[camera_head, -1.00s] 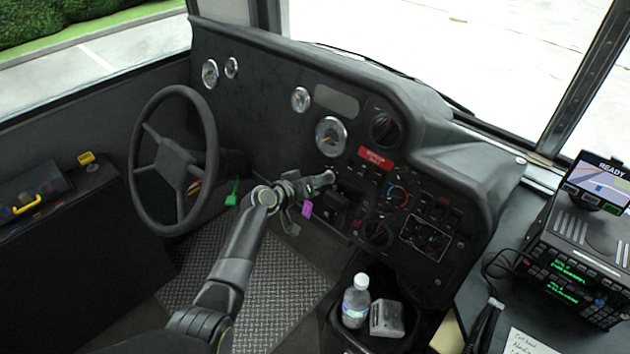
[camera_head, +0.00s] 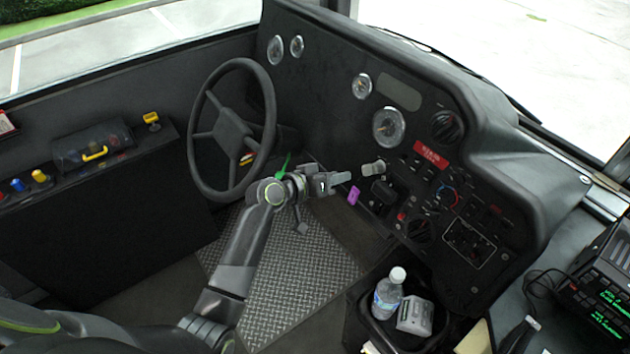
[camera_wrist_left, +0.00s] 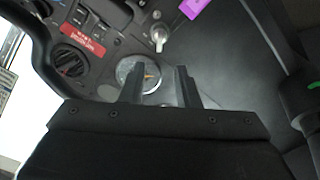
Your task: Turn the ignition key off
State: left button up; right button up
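The ignition key (camera_head: 374,168) is a small pale grey piece sticking out of the black dashboard (camera_head: 325,95), below the large round gauge. It also shows in the left wrist view as a silver key (camera_wrist_left: 158,38) in a round mount, beyond the fingers. Its exact turn angle is hard to read. A purple tag (camera_head: 353,195) hangs just below it and also shows in the wrist view (camera_wrist_left: 193,8). My left gripper (camera_head: 341,179) is just left of the key, with a small gap to it. In the wrist view its two fingers (camera_wrist_left: 160,86) are apart with nothing between them. My right gripper is not in view.
The steering wheel (camera_head: 232,130) stands left of my left gripper, with a green tag (camera_head: 284,166) nearby. Switches and knobs (camera_head: 446,126) crowd the panel at right. A water bottle (camera_head: 388,294) and a grey box (camera_head: 415,315) stand in a bin below.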

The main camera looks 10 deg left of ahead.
pick_arm(q)
jog(key=v, duration=0.6)
jog(key=shift+s, duration=0.15)
jog(key=s+a+f+n+g+y, duration=0.15)
jog(key=s+a+f, duration=0.3)
jog(key=f, duration=0.65)
jog(key=s+a+f+n+g+y+p, duration=0.1)
jog(key=s+a+f+y, duration=0.3)
jog(key=f, duration=0.7)
jog(key=s+a+f+n+g+y, duration=0.1)
jog(key=s+a+f+g+y, duration=0.15)
jog(key=s+f, duration=0.55)
jog(key=s+a+f+g, duration=0.1)
jog(key=s+a+f, duration=0.1)
jog(key=s+f, duration=0.4)
jog(key=s+a+f+m+g+y, duration=0.1)
jog(key=s+f, duration=0.5)
jog(key=s, duration=1)
jog(key=s+a+f+m+g+y, duration=0.1)
jog(key=s+a+f+g, duration=0.1)
jog(key=s+f, duration=0.4)
jog(key=s+a+p, duration=0.1)
jog(key=s, duration=0.4)
jog(key=shift+a+g, duration=0.25)
jog(key=shift+g, duration=0.15)
jog(key=shift+s, duration=0.1)
